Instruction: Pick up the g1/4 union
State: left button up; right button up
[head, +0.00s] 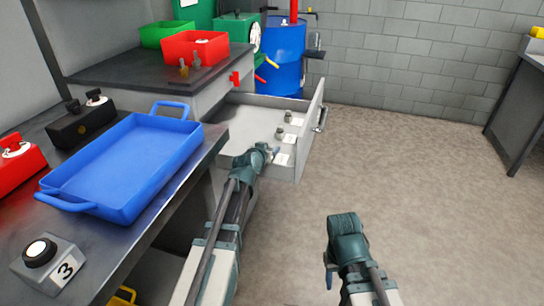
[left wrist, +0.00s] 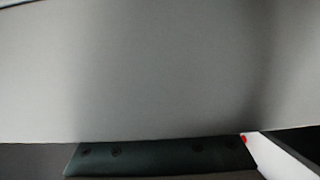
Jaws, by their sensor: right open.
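An open grey drawer (head: 235,135) holds small metal fittings beside white label cards. One fitting (head: 279,133) stands in the middle of the row and another fitting (head: 288,116) stands farther back. The labels are too small to read, so I cannot tell which is the g1/4 union. My left gripper (head: 272,154) is over the drawer's near end, by the nearest card (head: 281,159); its jaws are too small to judge. The left wrist view shows mostly a plain grey surface and no fitting. My right gripper (head: 329,276) is open, low over the floor, away from the drawer.
A blue tray (head: 190,136) lies on the dark bench at left, near a numbered button box (head: 47,262). Red (head: 222,50) and green bins stand on the counter above the drawer. The drawer front (head: 311,130) stands upright at right. The floor at right is clear.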

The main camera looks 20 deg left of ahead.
pick_arm(q)
grip_shut()
jog(key=shift+r, duration=0.1)
dwell(0.3)
notch_tip(320, 180, up, 10)
jog(key=p, duration=1)
